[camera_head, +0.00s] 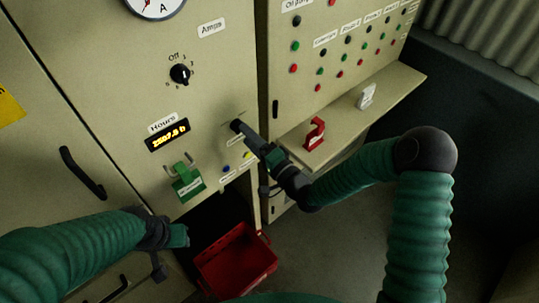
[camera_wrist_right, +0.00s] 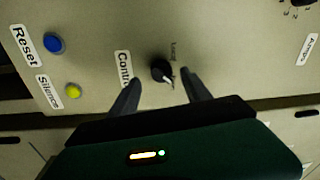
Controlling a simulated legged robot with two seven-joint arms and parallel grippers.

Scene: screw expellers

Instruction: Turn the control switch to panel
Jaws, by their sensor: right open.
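The control switch (camera_wrist_right: 161,70) is a black round knob on the beige panel in the right wrist view. Its white pointer points down and right in that view. A label (camera_wrist_right: 124,68) reading "Cont..." is beside it, partly hidden by a finger, and small text like "Local" is above. My right gripper (camera_wrist_right: 160,78) is open, with one finger on each side of the knob; I cannot tell whether they touch it. In the head view the right gripper (camera_head: 240,127) is at the panel and hides the switch. My left gripper (camera_head: 178,236) is low at the left, its jaws unclear.
A blue button (camera_wrist_right: 54,43) marked Reset and a yellow button (camera_wrist_right: 73,90) marked Silence are left of the switch. Red (camera_head: 315,134) and white (camera_head: 367,96) items stand on a ledge. A red crate (camera_head: 238,266) is below.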

